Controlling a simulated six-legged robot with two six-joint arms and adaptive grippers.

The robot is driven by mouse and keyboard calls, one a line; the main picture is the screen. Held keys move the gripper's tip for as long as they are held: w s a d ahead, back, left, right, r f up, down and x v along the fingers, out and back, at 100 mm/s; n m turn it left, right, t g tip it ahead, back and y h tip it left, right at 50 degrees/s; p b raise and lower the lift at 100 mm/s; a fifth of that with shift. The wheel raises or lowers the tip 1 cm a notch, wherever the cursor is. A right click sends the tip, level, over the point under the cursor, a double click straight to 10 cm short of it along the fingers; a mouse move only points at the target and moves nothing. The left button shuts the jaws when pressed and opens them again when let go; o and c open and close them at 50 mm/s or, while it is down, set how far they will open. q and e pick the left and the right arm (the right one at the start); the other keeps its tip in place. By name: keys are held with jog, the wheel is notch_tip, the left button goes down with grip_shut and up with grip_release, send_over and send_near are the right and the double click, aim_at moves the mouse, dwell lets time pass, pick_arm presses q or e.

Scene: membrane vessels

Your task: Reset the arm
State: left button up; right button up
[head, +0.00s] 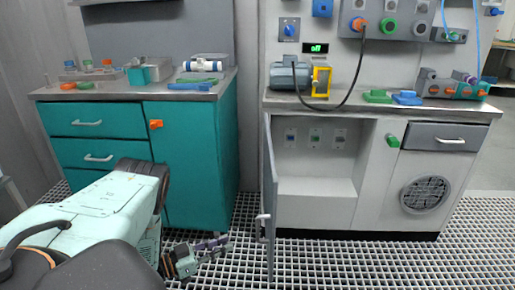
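My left arm (95,215) comes in from the lower left, in front of the teal cabinet. My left gripper (215,245) hangs low over the floor grating, between the teal cabinet and the open grey door. It is small and partly hidden behind my own arm, so I cannot tell whether its fingers are open or shut. I see nothing clearly held in it. My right arm and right gripper are not in view.
The teal cabinet (195,165) carries a white cylinder (205,63) and small parts. The grey cabinet's door (270,200) stands open, close right of my gripper. A blue-grey motor-like unit (290,76) sits on its counter, near a hanging black cable. The grating (350,262) in front is clear.

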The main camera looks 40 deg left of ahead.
pick_arm(q)
jog(key=s+f+n+g+y, duration=0.4)
jog(key=f+y, duration=0.2)
jog(key=f, duration=0.4)
jog(key=s+d+f+n+g+p, duration=0.2)
jog(key=s+d+g, duration=0.45)
jog(key=d, duration=0.45)
jog(key=s+d+r+g+p, duration=0.3)
jog(key=s+d+r+g, duration=0.35)
jog(key=s+d, duration=0.4)
notch_tip(320, 180, up, 9)
jog(key=s+m+p, duration=0.1)
jog(key=p, duration=0.1)
jog(key=shift+d+r+y, duration=0.15)
jog(key=shift+d+y, duration=0.1)
jog(key=shift+y, duration=0.15)
jog(key=shift+s, duration=0.15)
